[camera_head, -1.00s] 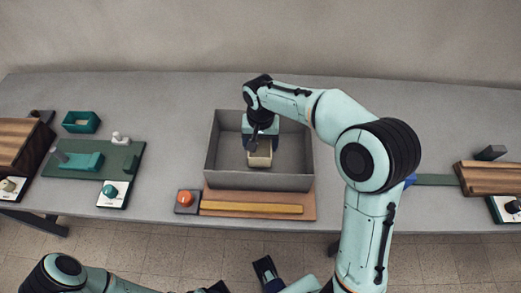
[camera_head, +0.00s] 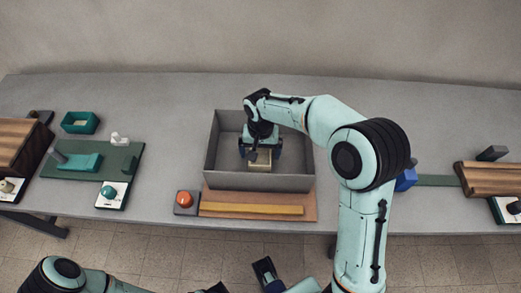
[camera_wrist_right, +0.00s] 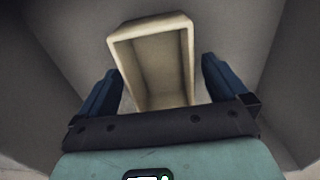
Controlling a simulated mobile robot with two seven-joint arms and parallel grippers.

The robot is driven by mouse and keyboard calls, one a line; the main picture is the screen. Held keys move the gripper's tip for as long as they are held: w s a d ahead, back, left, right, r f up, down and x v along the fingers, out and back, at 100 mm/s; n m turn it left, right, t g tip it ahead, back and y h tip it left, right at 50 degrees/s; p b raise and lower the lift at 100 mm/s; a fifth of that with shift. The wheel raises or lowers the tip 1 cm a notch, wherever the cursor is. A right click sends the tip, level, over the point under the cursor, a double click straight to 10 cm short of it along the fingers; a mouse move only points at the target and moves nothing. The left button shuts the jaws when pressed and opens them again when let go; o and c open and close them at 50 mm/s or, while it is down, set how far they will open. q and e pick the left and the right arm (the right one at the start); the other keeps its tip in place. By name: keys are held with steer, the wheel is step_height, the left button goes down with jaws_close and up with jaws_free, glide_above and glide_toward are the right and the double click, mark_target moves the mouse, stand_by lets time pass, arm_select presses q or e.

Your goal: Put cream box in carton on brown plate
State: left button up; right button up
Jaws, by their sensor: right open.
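The cream box (camera_wrist_right: 155,65) is a hollow, open-topped box. In the right wrist view it lies between the two dark blue fingers of my right gripper (camera_wrist_right: 155,85), with a gap on each side. In the head view the cream box (camera_head: 266,157) is inside the grey carton (camera_head: 212,150), partly hidden by my right gripper (camera_head: 262,150), which is open and reaches down into the carton. The brown plate (camera_head: 250,212) lies along the carton's front side. Part of my left gripper (camera_head: 268,272) shows at the bottom edge, away from the table; its jaws are unclear.
A yellow bar (camera_head: 250,208) lies on the brown plate. An orange knob (camera_head: 184,199) is left of it. A green tray (camera_head: 81,122) and a green board (camera_head: 90,160) are on the left. A blue object (camera_head: 405,180) is partly behind my right arm. The carton walls surround my right gripper.

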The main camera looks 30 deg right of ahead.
mark_target(261, 159)
step_height(261, 159, up, 12)
steer(key=p, duration=0.2)
steer(key=shift+r, duration=0.25)
stand_by(0.4)
